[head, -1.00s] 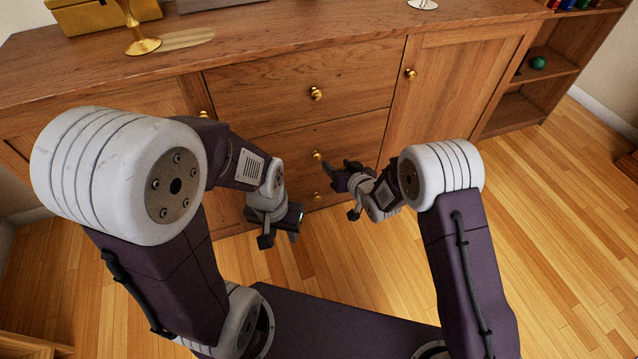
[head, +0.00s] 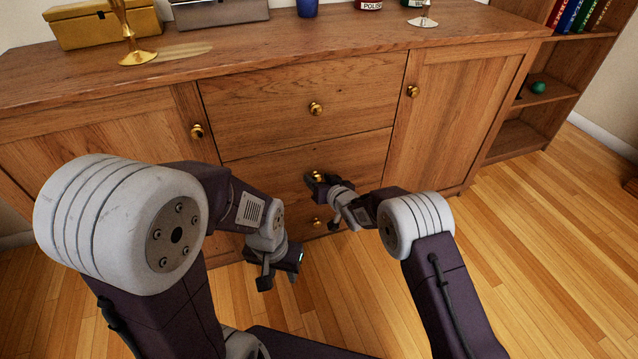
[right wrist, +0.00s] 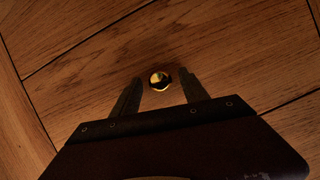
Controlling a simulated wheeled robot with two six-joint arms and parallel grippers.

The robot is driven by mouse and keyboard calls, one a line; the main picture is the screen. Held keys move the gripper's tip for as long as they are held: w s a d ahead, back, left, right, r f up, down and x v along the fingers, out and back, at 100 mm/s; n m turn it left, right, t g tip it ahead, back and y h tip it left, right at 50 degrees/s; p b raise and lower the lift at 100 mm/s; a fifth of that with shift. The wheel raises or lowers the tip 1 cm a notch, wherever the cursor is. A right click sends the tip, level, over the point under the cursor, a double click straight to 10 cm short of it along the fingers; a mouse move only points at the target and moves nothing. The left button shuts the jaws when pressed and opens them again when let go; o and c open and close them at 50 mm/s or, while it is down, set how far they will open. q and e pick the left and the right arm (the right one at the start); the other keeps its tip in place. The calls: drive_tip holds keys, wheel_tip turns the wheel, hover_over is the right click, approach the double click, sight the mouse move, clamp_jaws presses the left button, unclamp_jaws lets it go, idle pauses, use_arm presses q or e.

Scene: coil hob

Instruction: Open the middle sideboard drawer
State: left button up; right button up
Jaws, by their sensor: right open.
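The middle sideboard drawer (head: 360,163) is shut, its front flush with the sideboard. Its round brass knob (head: 317,176) is partly hidden by my right gripper (head: 314,184) in the head view. In the right wrist view the knob (right wrist: 160,80) shows between the tips of the two open fingers of my right gripper (right wrist: 160,77). Wood shows between the knob and each finger, and I cannot tell how deep the fingers reach around it. My left gripper (head: 280,278) hangs low in front of the sideboard, apart from the drawers; its jaws are not clear.
The upper drawer (head: 270,110) and lower drawer are shut. Cupboard doors flank them, the right one (head: 450,110) with a brass knob. A candlestick (head: 137,57) and boxes stand on top. Wooden floor (head: 540,250) is free at right.

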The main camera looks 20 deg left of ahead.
clamp_jaws()
idle(1.4)
